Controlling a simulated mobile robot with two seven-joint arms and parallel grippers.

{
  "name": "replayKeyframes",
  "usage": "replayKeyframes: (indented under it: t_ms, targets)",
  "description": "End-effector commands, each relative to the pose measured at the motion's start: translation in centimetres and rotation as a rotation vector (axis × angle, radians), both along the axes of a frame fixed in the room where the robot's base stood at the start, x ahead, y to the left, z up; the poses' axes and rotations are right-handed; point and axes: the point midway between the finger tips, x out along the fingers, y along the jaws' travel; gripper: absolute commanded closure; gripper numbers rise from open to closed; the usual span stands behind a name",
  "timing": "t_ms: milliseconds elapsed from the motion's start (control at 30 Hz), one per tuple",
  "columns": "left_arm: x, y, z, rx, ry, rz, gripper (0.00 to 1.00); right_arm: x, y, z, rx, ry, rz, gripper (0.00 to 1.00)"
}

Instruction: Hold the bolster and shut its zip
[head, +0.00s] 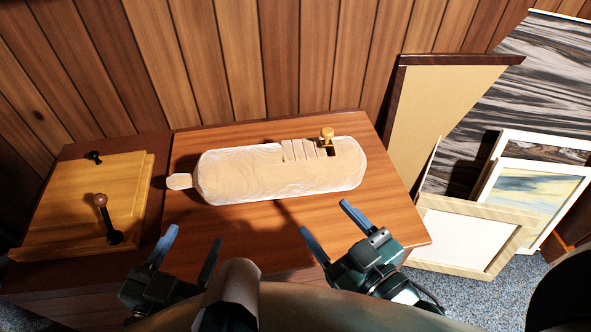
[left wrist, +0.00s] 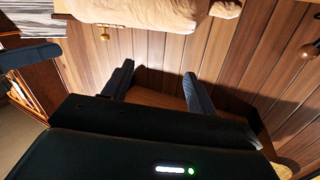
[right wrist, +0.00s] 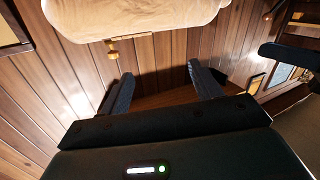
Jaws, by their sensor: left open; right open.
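A pale, cream-coloured bolster (head: 270,172) lies lengthwise on the wooden table in the head view, with a small tab (head: 179,181) at its left end. A brass zip pull (head: 327,136) stands near its right part, beside a dark gap and several slits along the top. My left gripper (head: 193,245) is open and empty in front of the bolster's left part. My right gripper (head: 327,220) is open and empty in front of its right part. Both are apart from the bolster. The bolster shows at the top of the left wrist view (left wrist: 150,10) and right wrist view (right wrist: 130,18).
A wooden board (head: 85,200) with a dark knob and a lever stands left of the bolster. Framed pictures (head: 470,235) and a tan panel (head: 440,100) lean at the right. A plank wall (head: 230,60) rises behind. The tabletop (head: 270,225) in front of the bolster is bare.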

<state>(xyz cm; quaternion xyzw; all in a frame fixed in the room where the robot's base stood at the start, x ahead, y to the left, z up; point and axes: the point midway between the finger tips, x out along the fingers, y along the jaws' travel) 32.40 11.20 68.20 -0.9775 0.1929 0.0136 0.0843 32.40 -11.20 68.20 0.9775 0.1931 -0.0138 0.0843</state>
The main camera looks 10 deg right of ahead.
Motion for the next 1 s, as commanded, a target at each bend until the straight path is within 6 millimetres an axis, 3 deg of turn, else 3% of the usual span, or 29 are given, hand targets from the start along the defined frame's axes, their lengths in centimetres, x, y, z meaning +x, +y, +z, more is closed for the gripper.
replayKeyframes:
  t_ms: [267,600,1000]
  targets:
    - [0.0,0.0,0.1,0.000,0.001,0.000,0.42,0.0,0.0,0.1,0.001,0.001,-0.001,0.36]
    - [-0.6,0.8,0.4,0.012,0.223,0.030,0.42,0.0,0.0,3.0,0.001,0.001,-0.001,0.36]
    - [-1.7,1.8,2.8,-0.050,0.302,0.068,0.42,0.0,0.0,5.7,0.000,0.001,-0.001,0.36]
